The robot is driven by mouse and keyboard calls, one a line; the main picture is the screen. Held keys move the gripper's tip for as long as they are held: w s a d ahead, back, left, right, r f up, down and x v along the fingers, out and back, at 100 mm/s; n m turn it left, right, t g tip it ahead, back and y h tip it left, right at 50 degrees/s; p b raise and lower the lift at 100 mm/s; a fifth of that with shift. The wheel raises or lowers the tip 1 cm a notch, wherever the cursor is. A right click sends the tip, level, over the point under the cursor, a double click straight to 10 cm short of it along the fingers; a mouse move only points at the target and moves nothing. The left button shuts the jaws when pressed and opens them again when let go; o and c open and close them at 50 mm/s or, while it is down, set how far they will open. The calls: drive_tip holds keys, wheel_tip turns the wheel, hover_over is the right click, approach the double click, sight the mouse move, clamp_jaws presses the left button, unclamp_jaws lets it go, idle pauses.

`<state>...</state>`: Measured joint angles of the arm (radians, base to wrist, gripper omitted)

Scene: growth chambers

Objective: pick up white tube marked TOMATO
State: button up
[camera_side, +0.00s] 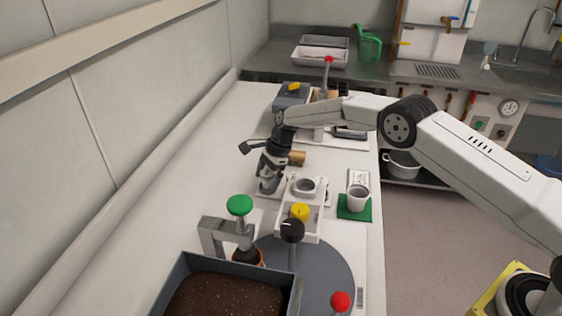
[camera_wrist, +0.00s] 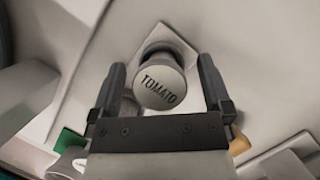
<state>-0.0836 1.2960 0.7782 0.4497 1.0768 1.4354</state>
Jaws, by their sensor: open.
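The white tube marked TOMATO (camera_wrist: 160,88) shows end-on in the wrist view, its black lettering readable on the pale round top. It stands between the two dark fingers of my gripper (camera_wrist: 161,84), with a visible gap on each side. In the side view my gripper (camera_side: 268,184) points down over the white bench, and its fingers hide most of the tube. The gripper is open. I cannot tell how deep the fingers reach along the tube.
A white cup (camera_side: 357,194) stands on a green mat (camera_side: 354,213) to the right. A white ring-shaped holder (camera_side: 304,186) is close beside my gripper. A tan cylinder (camera_side: 297,158) lies just behind it. A soil box (camera_side: 225,297) and a green-knobbed press (camera_side: 239,206) stand in front.

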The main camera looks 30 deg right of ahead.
sight(267, 173)
drive_tip(key=shift+c, duration=0.2)
drive_tip(key=c, duration=1.3)
drive_tip(key=shift+r, duration=0.1)
wheel_tip(267, 173, up, 9)
drive_tip(key=shift+r, duration=0.45)
drive_tip(key=shift+r, duration=0.1)
